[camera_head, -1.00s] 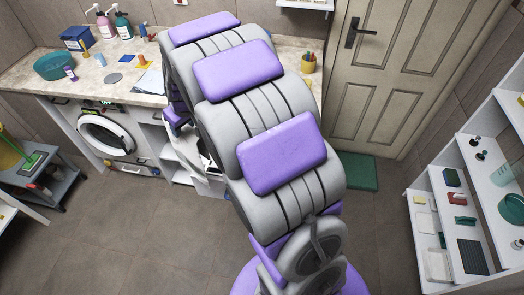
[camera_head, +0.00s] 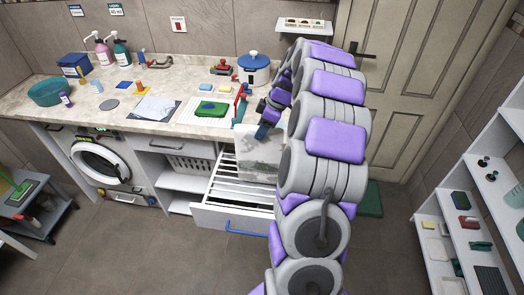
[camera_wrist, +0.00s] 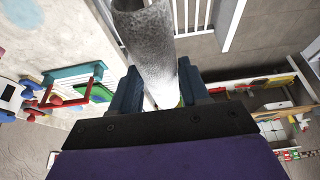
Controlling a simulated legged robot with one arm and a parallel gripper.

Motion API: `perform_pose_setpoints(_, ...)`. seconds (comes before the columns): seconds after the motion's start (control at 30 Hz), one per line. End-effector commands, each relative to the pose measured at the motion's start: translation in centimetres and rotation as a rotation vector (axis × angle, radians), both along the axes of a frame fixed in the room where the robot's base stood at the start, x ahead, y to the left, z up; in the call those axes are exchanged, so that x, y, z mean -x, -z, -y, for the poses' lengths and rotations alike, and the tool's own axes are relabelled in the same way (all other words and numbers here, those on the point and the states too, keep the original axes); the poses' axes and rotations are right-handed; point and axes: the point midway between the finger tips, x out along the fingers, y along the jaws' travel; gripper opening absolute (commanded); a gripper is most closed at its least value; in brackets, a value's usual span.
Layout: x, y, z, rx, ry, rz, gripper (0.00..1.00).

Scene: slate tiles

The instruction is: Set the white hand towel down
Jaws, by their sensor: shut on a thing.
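The white hand towel (camera_head: 257,157) has grey marks and hangs down from my gripper (camera_head: 264,130). It hangs at the counter's front edge, above the back of the open slatted drawer (camera_head: 232,214). Whether it touches the counter or drawer I cannot tell. In the wrist view, my gripper (camera_wrist: 158,88) has its two blue fingers shut on the towel (camera_wrist: 148,42), which runs between them as a rolled, grey-white length. My arm hides part of the drawer's right side.
The drawer's blue handle (camera_head: 246,231) juts over clear floor. A shelf unit (camera_head: 437,235) stands at the right.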

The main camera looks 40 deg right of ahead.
Motion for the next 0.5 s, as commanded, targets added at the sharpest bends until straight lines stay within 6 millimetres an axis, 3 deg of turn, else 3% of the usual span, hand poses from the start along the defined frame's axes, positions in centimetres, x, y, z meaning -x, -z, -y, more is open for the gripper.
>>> perform_pose_setpoints(0.1,0.1,2.2,0.1,-0.006,0.001,-0.005,0.0)
perform_pose_setpoints(0.5,0.1,6.2,-0.2,-0.004,0.001,-0.003,0.0)
